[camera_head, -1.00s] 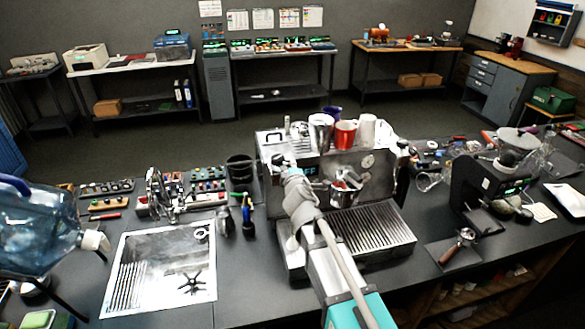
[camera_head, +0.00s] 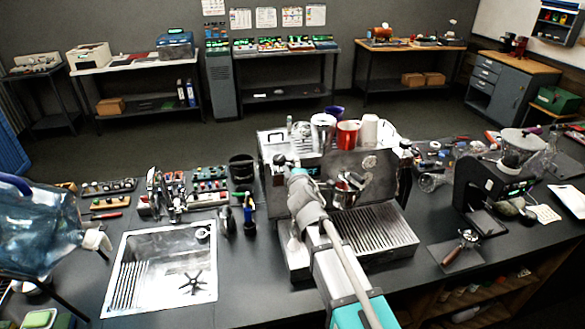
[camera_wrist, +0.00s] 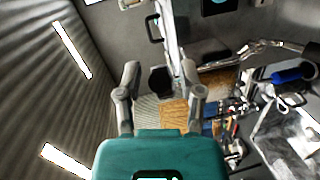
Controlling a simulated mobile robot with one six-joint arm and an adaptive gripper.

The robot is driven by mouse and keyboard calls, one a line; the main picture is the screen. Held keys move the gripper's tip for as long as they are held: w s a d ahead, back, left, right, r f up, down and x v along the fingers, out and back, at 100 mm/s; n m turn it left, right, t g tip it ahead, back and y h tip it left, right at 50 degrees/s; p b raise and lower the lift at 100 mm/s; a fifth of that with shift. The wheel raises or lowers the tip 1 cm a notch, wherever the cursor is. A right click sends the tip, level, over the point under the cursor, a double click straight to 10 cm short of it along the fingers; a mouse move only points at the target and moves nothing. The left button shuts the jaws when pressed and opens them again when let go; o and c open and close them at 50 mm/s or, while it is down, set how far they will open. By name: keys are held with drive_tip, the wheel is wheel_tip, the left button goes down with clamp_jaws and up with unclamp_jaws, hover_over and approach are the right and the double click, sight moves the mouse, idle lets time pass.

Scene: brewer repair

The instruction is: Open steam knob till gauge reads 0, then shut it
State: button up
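The espresso machine (camera_head: 390,226) stands in the middle of the counter. A dark round knob (camera_head: 281,160) shows at its left front, just beyond my gripper (camera_head: 291,170). In the wrist view, the black knob (camera_wrist: 161,80) sits between the two spread fingers of my gripper (camera_wrist: 160,78), with a gap visible on each side. My gripper looks open and holds nothing. A pale round dial, likely the gauge (camera_head: 369,163), is on the machine's front panel; its reading is too small to tell. My arm hides part of the machine's left front.
A sink (camera_head: 128,285) and a water bottle (camera_head: 35,225) are at left. A grinder (camera_head: 490,185) and portafilter (camera_head: 467,238) are at right.

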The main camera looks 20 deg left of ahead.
drive_tip(key=shift+s+a, duration=0.1)
drive_tip(key=shift+s, duration=0.05)
drive_tip(key=shift+c, duration=0.2)
drive_tip(key=shift+f, duration=0.1)
drive_tip(key=c, duration=0.4)
drive_tip(key=shift+d+f, duration=0.15)
drive_tip(key=shift+d, duration=0.3)
drive_tip(key=shift+c, duration=1.2)
drive_tip(key=d+f+h, duration=0.1)
drive_tip(key=w+d+f+h, duration=0.1)
drive_tip(key=d+f+h, duration=0.1)
drive_tip(key=shift+d+m, duration=0.3)
drive_tip(key=shift+m, duration=0.1)
clamp_jaws()
drive_tip(key=s+a+r+n+h+p, duration=0.1)
drive_tip(key=s+a+r+n+h, duration=0.1)
drive_tip(key=s, duration=0.3)
drive_tip(key=s+a+r+n+h+p, duration=0.2)
drive_tip(key=s+a+n+h, duration=0.1)
drive_tip(key=s+n+h, duration=0.1)
drive_tip(key=s+a+r+n+t+h+p, duration=0.1)
drive_tip(key=s+a+r+n+h, duration=0.1)
drive_tip(key=s+n, duration=0.3)
drive_tip(key=s+a+h, duration=0.1)
drive_tip(key=s, duration=0.2)
drive_tip(key=shift+a+r, duration=0.35)
drive_tip(key=shift+r, duration=0.05)
